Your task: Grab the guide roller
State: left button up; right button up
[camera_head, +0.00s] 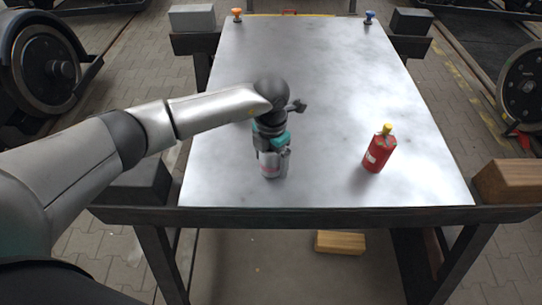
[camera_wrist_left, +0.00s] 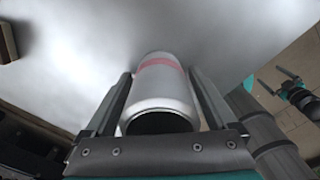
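A pale can-shaped cylinder with a pink-red band (camera_head: 270,168) stands upright near the table's front left. No label shows whether it is the guide roller. My left gripper (camera_head: 272,148) points down over it. In the left wrist view the cylinder (camera_wrist_left: 162,92) lies between the two fingers, its dark end towards the camera. The fingers run close along both sides; whether they press on it is not clear. My right gripper (camera_wrist_left: 276,82) shows only in the left wrist view, with its fingers apart and empty.
A red bottle with a yellow top (camera_head: 379,150) stands to the right on the grey metal table (camera_head: 330,70). A small orange knob-like piece (camera_head: 237,15) and a blue one (camera_head: 369,18) stand at the far edge. The table's middle is clear. A wooden block (camera_head: 340,242) lies below.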

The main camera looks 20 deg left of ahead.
pick_arm(q)
jog(key=c, duration=1.2)
jog(key=shift+c, duration=0.3)
jog(key=shift+r, duration=0.15)
